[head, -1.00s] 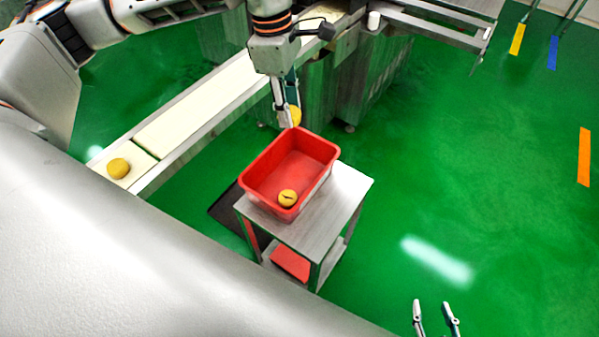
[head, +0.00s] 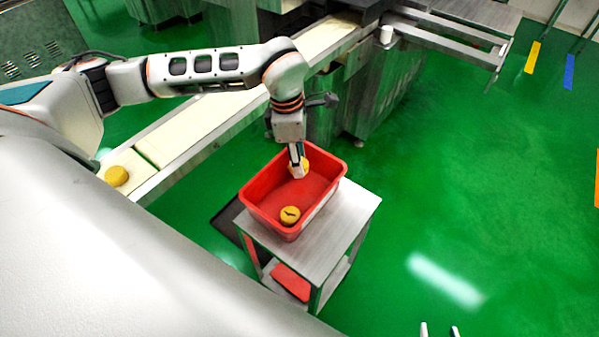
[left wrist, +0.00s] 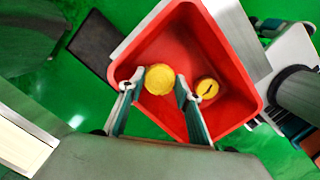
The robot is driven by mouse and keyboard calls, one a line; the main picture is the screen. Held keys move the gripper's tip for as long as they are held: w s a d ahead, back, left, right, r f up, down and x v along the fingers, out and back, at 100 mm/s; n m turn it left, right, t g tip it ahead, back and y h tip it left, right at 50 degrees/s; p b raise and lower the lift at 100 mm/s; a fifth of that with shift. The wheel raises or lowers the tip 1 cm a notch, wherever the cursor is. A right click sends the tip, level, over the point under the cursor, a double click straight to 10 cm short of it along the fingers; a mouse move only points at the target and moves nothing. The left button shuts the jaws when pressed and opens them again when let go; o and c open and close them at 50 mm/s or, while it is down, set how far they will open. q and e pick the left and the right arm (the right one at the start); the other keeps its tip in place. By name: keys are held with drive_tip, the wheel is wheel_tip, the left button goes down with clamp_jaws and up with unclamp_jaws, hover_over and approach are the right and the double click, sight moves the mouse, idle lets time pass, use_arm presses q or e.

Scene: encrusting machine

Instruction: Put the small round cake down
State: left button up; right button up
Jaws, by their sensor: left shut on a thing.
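A small round yellow cake (left wrist: 159,79) is between the fingers of my left gripper (left wrist: 160,86), which is shut on it. In the head view my left gripper (head: 298,172) points down over the far part of the red crate (head: 262,215), and it partly hides the held cake (head: 305,162). Whether that cake touches the crate floor I cannot tell. A second yellow cake (head: 290,214) with a dark mark on top lies in the near part of the crate. My right gripper (head: 439,330) shows only its two fingertips at the bottom edge, apart and empty.
The crate stands on a metal table (head: 325,232) with a red item (head: 291,281) on its lower shelf. A conveyor (head: 190,128) runs along the left, with another yellow cake (head: 116,176) at its near end. Green floor (head: 450,190) is clear at the right.

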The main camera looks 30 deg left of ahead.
sight(299, 182)
use_arm(q)
drive_tip(key=shift+f, duration=0.95)
wheel_tip(299, 182, down, 4)
drive_tip(key=shift+r+b, duration=0.2)
drive_tip(key=shift+b, duration=0.2)
drive_tip(key=shift+r, duration=0.1)
drive_tip(key=shift+f, duration=0.2)
drive_tip(key=o, duration=1.1)
